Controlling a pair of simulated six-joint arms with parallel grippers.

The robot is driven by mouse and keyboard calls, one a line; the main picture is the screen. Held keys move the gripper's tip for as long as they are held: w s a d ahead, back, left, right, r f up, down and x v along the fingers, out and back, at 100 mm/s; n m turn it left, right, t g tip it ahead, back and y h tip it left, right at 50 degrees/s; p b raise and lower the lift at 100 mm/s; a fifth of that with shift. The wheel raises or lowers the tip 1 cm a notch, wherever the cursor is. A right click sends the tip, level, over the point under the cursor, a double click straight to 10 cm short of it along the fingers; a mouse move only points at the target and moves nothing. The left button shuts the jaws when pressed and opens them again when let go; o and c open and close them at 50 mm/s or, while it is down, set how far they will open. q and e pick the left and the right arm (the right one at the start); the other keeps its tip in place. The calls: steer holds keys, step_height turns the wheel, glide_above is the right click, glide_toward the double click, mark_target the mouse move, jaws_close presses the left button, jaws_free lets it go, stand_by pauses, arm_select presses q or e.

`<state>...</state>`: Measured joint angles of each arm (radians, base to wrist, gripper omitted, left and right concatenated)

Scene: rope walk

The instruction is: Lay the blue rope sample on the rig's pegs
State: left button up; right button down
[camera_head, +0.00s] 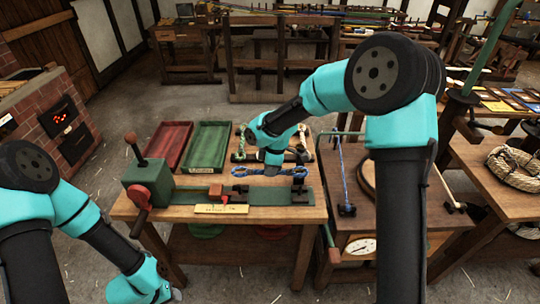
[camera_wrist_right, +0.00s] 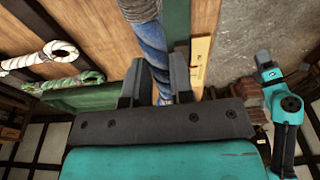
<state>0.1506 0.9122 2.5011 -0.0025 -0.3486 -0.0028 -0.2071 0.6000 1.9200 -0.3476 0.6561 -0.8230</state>
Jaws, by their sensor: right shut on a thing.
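The blue rope sample (camera_head: 286,172) has a loop at each end and lies roughly level, left to right, in the head view. My right gripper (camera_head: 272,167) is shut on its middle. In the right wrist view the blue rope (camera_wrist_right: 150,45) passes between the two dark fingers (camera_wrist_right: 155,88). The rig's green bed (camera_head: 215,196) is just in front of the rope, with dark peg fittings (camera_head: 300,195) on it; I cannot tell whether the rope touches them. My left gripper (camera_head: 150,289) is low at the left front, away from the bench; its fingers are unclear.
A red tray (camera_head: 174,146) and a green tray (camera_head: 208,147) lie behind the rig. A green box with a crank (camera_head: 147,183) stands at its left end. White and green rope samples (camera_wrist_right: 60,80) lie nearby. A scale with a dial (camera_head: 360,247) is on the right.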

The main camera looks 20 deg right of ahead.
steer(key=shift+s+a+f, duration=0.15)
steer(key=shift+s+f, duration=0.05)
steer(key=shift+f, duration=0.1)
steer(key=shift+f, duration=0.2)
steer(key=shift+f, duration=3.85)
steer(key=shift+f, duration=0.4)
steer(key=c, duration=0.9)
jaws_free()
